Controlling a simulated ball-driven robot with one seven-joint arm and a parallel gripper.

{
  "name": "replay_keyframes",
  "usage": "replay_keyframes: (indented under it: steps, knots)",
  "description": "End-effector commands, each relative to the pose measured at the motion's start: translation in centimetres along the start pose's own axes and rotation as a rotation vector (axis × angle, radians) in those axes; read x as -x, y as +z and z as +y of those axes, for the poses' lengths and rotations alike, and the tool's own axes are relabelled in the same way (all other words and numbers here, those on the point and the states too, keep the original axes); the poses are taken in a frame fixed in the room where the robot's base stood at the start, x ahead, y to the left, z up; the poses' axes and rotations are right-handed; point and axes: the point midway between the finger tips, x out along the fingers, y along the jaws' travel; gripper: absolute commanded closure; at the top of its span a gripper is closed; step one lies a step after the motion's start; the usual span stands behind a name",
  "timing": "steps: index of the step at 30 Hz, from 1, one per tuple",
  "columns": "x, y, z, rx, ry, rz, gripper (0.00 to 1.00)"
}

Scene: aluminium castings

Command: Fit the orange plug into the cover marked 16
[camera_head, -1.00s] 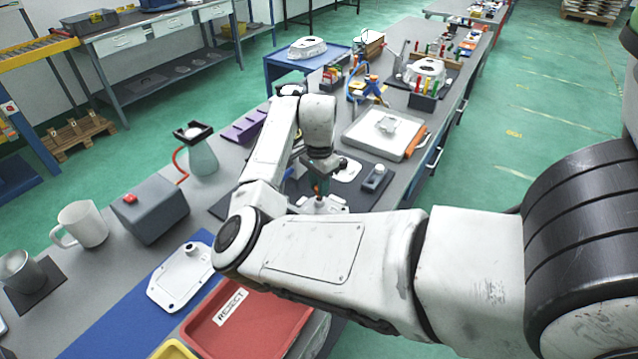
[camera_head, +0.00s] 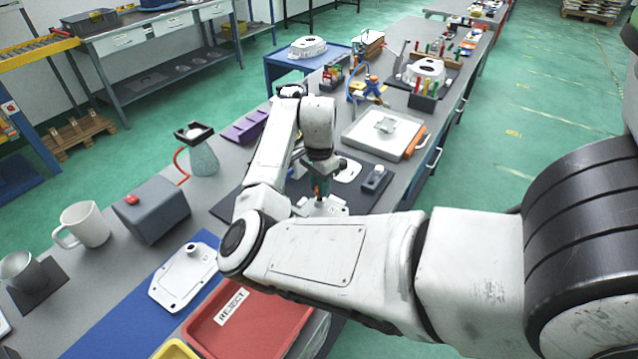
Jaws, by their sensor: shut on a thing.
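My gripper (camera_head: 318,187) points down over a white cast cover (camera_head: 331,208) on the dark mat, partly hidden behind my arm. It is shut on the orange plug (camera_head: 318,194), of which only a small orange-red bit shows at the fingertips, right above or touching the cover. I cannot tell whether the plug is in a hole. No number is readable on this cover. Another white cover (camera_head: 184,276) lies on the blue mat in front, with a raised round neck. A white flat piece (camera_head: 347,171) lies behind my gripper.
A red tray labelled REJECT (camera_head: 245,325) stands at the front.

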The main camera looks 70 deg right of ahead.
Motion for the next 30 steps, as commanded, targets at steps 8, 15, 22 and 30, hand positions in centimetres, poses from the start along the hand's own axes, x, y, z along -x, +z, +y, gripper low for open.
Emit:
replay_keyframes:
  steps: [8,15,22,30]
  knots:
    - [0.0,0.0,0.0,0.0,-0.001,-0.001,1.0]
    - [-0.3,0.0,0.0,0.0,0.0,-0.001,1.0]
    - [-0.9,0.0,0.0,0.001,-0.001,-0.001,1.0]
    - [-1.5,0.0,0.0,0.001,0.0,-0.001,1.0]
